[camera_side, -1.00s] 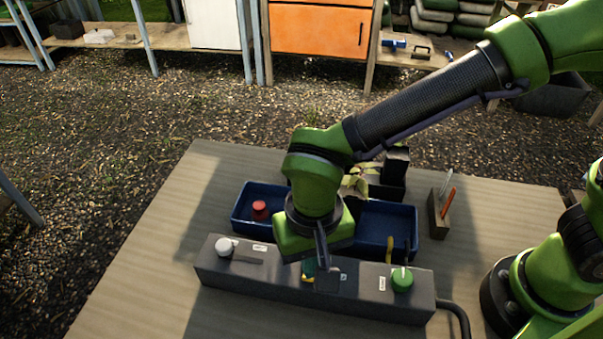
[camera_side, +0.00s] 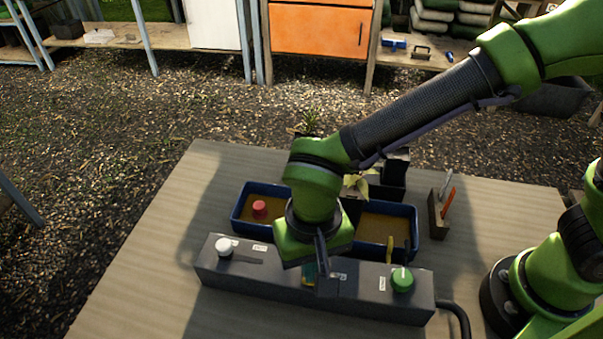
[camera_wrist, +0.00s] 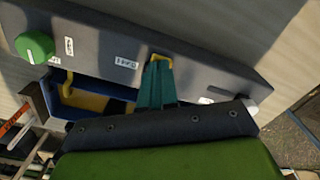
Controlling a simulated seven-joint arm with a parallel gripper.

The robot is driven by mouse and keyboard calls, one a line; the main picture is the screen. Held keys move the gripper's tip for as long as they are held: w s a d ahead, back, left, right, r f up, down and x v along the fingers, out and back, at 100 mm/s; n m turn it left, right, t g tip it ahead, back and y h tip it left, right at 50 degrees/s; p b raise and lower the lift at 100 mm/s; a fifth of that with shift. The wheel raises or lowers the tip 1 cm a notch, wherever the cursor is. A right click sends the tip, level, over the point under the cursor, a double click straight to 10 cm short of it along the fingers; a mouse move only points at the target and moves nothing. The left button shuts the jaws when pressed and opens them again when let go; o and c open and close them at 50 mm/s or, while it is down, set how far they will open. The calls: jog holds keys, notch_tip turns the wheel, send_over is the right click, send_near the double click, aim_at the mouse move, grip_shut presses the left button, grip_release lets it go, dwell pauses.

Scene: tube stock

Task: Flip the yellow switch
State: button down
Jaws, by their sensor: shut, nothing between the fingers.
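The dark control box (camera_side: 225,270) lies along the front of the table. The yellow switch (camera_wrist: 163,57) shows in the wrist view as a small bent yellow piece at the box's middle, right at my fingertips; whether they touch it I cannot tell. In the side view my gripper mostly hides it. My gripper (camera_wrist: 157,68) points down at the box, its teal fingers shut with nothing between them. In the side view my gripper (camera_side: 312,278) is over the middle of the box, between the white knob and the green knob.
A white knob (camera_side: 224,246) is at the box's left and a green knob (camera_side: 402,280) at its right. Behind stands a blue tray (camera_side: 236,217) with a red knob-like piece (camera_side: 260,208). A pen holder (camera_side: 437,222) stands right. The table's left side is clear.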

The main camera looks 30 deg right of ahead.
jog(key=shift+r, duration=3.45)
jog(key=shift+w+n, duration=0.1)
jog(key=shift+n, duration=0.2)
jog(key=d+r+t+y, duration=0.1)
jog(key=d+r+t, duration=0.2)
jog(key=d, duration=1.1)
jog(key=d+r+m+t+y, duration=0.1)
jog(key=d+r+t, duration=0.3)
jog(key=d, duration=0.9)
jog(key=shift+s+d+r+m, duration=0.3)
jog(key=shift+s+d+r, duration=0.1)
jog(key=shift+r, duration=0.35)
